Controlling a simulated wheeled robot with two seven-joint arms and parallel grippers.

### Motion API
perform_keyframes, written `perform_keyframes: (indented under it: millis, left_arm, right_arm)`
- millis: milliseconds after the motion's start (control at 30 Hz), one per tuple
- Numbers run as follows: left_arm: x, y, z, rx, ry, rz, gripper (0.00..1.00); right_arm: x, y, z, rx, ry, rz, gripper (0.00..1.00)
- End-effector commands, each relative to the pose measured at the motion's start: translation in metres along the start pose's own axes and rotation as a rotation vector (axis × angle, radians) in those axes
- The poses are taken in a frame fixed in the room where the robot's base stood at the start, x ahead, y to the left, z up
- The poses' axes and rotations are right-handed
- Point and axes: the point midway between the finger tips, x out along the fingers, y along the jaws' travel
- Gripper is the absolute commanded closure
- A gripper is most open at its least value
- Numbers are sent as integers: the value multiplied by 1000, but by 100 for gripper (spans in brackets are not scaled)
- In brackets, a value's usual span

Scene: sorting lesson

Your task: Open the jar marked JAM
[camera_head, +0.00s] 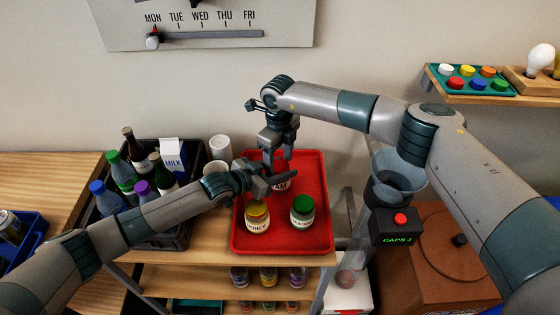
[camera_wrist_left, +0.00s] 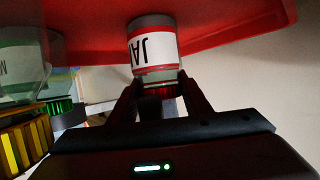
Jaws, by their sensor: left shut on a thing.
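The JAM jar (camera_head: 283,187) stands on the red tray (camera_head: 318,240), partly hidden by my left gripper. In the left wrist view, which is upside down, the jar (camera_wrist_left: 152,46) shows a white label with red bands and a red-edged top. My left gripper (camera_head: 278,179) is shut on the jar, its fingers (camera_wrist_left: 159,82) on either side near the top. My right gripper (camera_head: 280,164) points down directly above the jar. Its fingertips and the lid are mostly hidden, so I cannot tell whether they touch.
A yellow-lidded HONEY jar (camera_head: 257,218) and a green-lidded jar (camera_head: 302,212) stand at the tray's front. A dark bottle crate (camera_head: 178,236) and white cups (camera_head: 220,148) are left. More jars are on the shelf below.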

Motion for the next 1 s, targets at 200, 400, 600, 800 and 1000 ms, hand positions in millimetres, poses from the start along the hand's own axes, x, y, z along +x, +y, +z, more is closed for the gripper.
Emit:
perform_keyframes:
  millis: [200,400,600,800,1000]
  left_arm:
    - [0,1,14,-4,-23,-2,100]
    - [0,1,14,-4,-23,-2,100]
    - [0,0,14,-4,-23,-2,100]
    - [0,1,14,-4,-23,-2,100]
    - [0,0,14,-4,-23,-2,51]
  right_arm:
    - [1,-1,-1,2,2,-1,38]
    - [-13,-2,-1,2,2,-3,38]
    - [-35,-1,-1,2,3,-2,38]
    - [-44,-2,-1,4,3,-2,38]
    - [-43,-2,-1,4,3,-2,38]
